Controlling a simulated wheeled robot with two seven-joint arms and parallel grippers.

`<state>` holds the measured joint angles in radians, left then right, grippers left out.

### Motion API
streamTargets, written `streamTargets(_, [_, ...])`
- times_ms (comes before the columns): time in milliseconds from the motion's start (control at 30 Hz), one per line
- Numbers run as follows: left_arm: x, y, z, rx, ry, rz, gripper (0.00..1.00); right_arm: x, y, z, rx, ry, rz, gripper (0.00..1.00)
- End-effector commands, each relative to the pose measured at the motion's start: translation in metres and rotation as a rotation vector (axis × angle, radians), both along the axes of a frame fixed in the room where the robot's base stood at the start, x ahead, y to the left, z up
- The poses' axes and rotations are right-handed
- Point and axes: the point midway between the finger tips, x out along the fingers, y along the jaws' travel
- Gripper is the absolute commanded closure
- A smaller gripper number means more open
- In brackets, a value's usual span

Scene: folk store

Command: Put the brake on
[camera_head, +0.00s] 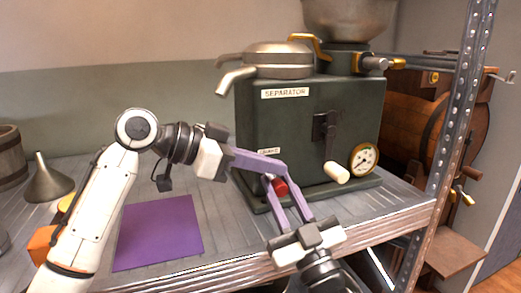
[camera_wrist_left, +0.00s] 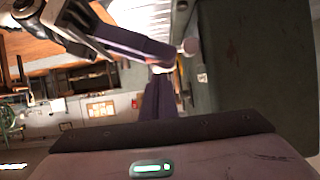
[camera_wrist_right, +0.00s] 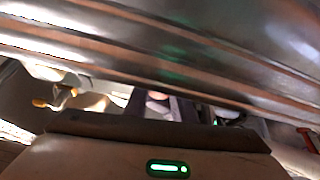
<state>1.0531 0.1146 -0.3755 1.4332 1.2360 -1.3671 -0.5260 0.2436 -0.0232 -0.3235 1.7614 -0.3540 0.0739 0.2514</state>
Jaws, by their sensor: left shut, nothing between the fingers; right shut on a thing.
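The dark green separator (camera_head: 350,115) stands on the metal shelf, with a small, partly covered label low on its front. A red brake knob (camera_head: 280,187) sticks out below that label. My right gripper (camera_head: 284,196) reaches up from below and is shut on the red knob. My left gripper (camera_head: 279,171) is shut and empty, its purple fingers just above the knob and across the separator's front. Whether the left fingers touch the knob, I cannot tell. The left wrist view shows the left fingers (camera_wrist_left: 160,98) close to the right gripper (camera_wrist_left: 135,42).
A crank with a cream handle (camera_head: 336,172) and a pressure gauge (camera_head: 363,160) sit on the separator's right side. A purple mat (camera_head: 158,232), a funnel (camera_head: 48,182) and a wooden barrel (camera_head: 10,160) are at left. A metal shelf post (camera_head: 455,130) stands at right.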

Motion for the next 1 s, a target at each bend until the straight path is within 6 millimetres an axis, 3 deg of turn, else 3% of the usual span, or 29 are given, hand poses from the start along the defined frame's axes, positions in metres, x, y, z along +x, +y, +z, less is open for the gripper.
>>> streamTargets(867, [-0.003, 0.003, -0.029, 0.028, -0.051, -0.001, 1.0, 0.0, -0.001, 0.001, -0.002, -0.003, -0.003, 1.0])
streamTargets(900, [-0.003, 0.004, -0.03, 0.03, -0.05, -0.001, 1.0, 0.0, -0.001, 0.002, -0.001, -0.004, -0.003, 0.75])
streamTargets(1000, [-0.003, 0.004, -0.03, 0.03, -0.049, -0.002, 1.0, 0.0, -0.001, 0.002, -0.001, -0.005, -0.002, 0.59])
